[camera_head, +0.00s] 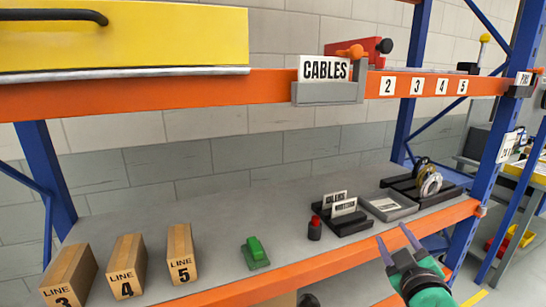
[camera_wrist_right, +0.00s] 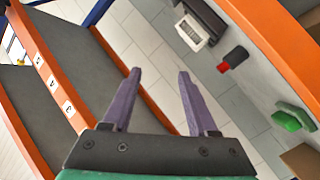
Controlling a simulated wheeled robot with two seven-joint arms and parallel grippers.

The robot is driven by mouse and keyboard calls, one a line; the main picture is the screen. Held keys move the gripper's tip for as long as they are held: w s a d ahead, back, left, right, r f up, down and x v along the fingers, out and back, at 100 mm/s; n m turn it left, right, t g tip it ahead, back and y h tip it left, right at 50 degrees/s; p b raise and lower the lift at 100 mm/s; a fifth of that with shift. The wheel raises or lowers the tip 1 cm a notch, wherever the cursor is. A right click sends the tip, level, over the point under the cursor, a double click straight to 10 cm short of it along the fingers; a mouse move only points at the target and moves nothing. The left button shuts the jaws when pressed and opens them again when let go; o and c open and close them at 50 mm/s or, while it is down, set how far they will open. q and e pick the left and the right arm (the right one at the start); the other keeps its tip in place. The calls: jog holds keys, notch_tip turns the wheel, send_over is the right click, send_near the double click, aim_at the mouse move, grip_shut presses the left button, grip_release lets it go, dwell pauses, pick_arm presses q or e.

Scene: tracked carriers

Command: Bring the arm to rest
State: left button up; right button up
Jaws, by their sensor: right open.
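My right gripper (camera_head: 394,246) is at the lower right of the head view, in front of the orange edge of the lower shelf (camera_head: 320,262). Its two purple fingers are spread apart with nothing between them. In the right wrist view the open fingers (camera_wrist_right: 157,92) point toward the rack, and the gap between them is empty. My left gripper does not show in either view.
The shelf holds boxes marked LINE (camera_head: 126,268), a green object (camera_head: 254,253), a red-capped black item (camera_head: 314,229), a card holder (camera_head: 348,222) and a dark tray with rings (camera_head: 408,185). An orange upper beam (camera_head: 200,89) and blue post (camera_head: 478,180) bound the space.

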jog(key=s+f+m+g, duration=0.1)
jog(key=s+f+g, duration=0.2)
jog(key=f, duration=0.3)
jog(key=s+f+m+g+y, duration=0.1)
jog(key=s+f+g, duration=0.15)
jog(key=f, duration=0.45)
jog(key=s+f+m+g, duration=0.1)
jog(key=s+f+g, duration=0.1)
jog(key=s+f, duration=0.3)
jog(key=s+a+f+m+g+y, duration=0.25)
jog(key=s+f+g, duration=0.35)
jog(key=s+f, duration=0.5)
notch_tip(320, 180, down, 20)
jog(key=n, duration=0.1)
jog(key=s+d+f+g, duration=0.2)
jog(key=s+f, duration=1.4)
jog(key=s, duration=0.2)
jog(key=shift+s+d+f+h, duration=0.25)
jog(key=shift+f+h, duration=0.1)
jog(key=shift+h, duration=0.1)
